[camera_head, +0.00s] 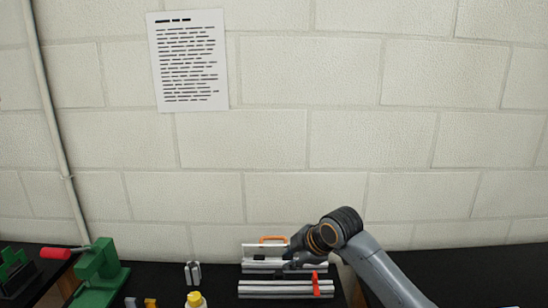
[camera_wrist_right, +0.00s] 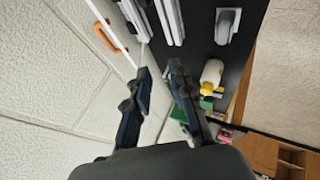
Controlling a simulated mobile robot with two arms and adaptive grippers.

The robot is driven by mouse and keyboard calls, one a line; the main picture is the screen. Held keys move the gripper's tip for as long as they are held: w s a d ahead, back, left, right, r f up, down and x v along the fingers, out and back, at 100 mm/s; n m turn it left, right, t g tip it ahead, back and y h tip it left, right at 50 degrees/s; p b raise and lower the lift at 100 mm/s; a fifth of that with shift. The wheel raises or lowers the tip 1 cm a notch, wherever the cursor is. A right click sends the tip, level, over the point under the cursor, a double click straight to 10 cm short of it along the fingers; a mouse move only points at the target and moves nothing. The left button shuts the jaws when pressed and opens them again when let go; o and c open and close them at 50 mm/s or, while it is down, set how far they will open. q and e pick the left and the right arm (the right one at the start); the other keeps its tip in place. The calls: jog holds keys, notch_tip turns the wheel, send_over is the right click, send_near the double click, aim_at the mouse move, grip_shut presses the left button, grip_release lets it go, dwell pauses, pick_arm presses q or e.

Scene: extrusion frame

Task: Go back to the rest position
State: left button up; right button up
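My right arm comes in from the right in the head view. Its gripper (camera_head: 297,250) is above the back of the black table, over the silver extrusion bars (camera_head: 275,293). In the right wrist view the two fingers of the right gripper (camera_wrist_right: 160,70) stand apart with nothing between them, so it is open and empty. An orange handle (camera_head: 272,239) and a red clamp part (camera_head: 316,284) show by the bars. The orange handle also shows in the right wrist view (camera_wrist_right: 106,38). My left gripper is not in view.
A green press (camera_head: 97,270) with a red handle stands at the left. A yellow-capped bottle (camera_head: 195,299) and a grey bracket (camera_head: 193,273) are left of the bars. The white block wall (camera_head: 300,140) rises close behind. The table right of my arm looks mostly clear.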

jog(key=s+d+f+m+g, duration=0.15)
jog(key=s+f+m, duration=0.45)
jog(key=s+f, duration=1)
jog(key=s+d+f+m+h, duration=0.1)
jog(key=s+d+m, duration=0.35)
jog(key=s, duration=0.45)
jog(key=s+d+f+m+g+h, duration=0.1)
jog(key=s+d+m+h, duration=0.15)
jog(key=s+d, duration=0.4)
jog(key=s+d+f+m+h, duration=0.1)
jog(key=s+d+m, duration=0.3)
jog(key=s, duration=0.6)
notch_tip(320, 180, down, 27)
jog(key=s+g, duration=0.2)
jog(key=s+d+f+b, duration=0.1)
jog(key=s+d+f, duration=0.1)
jog(key=s+f, duration=1.4)
jog(key=shift+s+d+f+g, duration=0.3)
jog(key=shift+d+f+g, duration=0.05)
jog(key=shift+f, duration=0.1)
